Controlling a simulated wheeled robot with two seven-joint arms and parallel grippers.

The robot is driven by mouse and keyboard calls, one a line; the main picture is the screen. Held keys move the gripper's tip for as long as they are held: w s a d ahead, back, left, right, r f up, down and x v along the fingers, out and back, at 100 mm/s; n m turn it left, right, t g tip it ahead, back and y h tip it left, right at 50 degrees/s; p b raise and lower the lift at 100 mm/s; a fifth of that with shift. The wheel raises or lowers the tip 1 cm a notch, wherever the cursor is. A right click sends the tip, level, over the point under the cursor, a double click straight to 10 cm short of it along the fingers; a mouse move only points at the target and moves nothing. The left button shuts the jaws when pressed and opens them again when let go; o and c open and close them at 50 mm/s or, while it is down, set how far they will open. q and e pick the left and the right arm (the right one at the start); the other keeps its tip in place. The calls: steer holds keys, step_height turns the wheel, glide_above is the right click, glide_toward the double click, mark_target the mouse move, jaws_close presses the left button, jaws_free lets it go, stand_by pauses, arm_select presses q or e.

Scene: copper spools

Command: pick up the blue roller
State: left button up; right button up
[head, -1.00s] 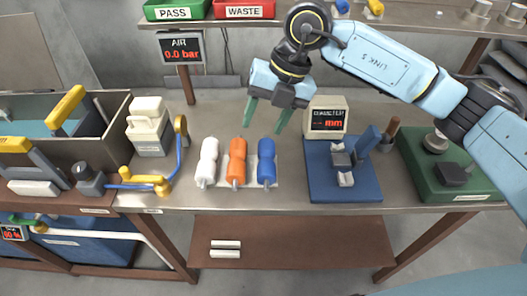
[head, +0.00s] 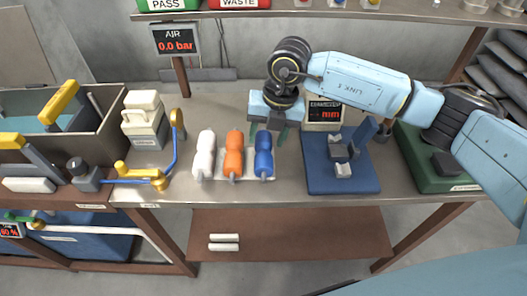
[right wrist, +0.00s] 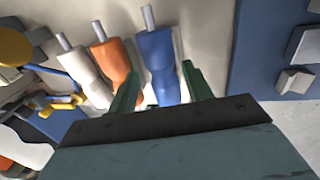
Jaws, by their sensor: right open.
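My right gripper (head: 267,137) is open, pointing down over the far end of the blue roller in the head view. In the right wrist view the blue roller (right wrist: 158,62) lies between the two green fingers of my right gripper (right wrist: 160,85), partly hidden at its near end. I cannot tell whether the fingers touch it. My left gripper is not in view.
A blue gauge stand (head: 342,176) and a display box (head: 323,114) stand to the right of the rollers. A blue hose with yellow fittings (head: 141,172) lies to the left. A shelf (head: 330,14) runs above the back of the bench.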

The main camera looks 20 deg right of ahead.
mark_target(265, 143)
steer(key=f, duration=0.3)
steer(key=shift+w+a, duration=0.1)
steer(key=shift+a, duration=0.15)
steer(key=shift+r, duration=0.1)
steer(key=c, duration=0.9)
step_height(265, 143, up, 10)
steer(key=shift+r, duration=0.1)
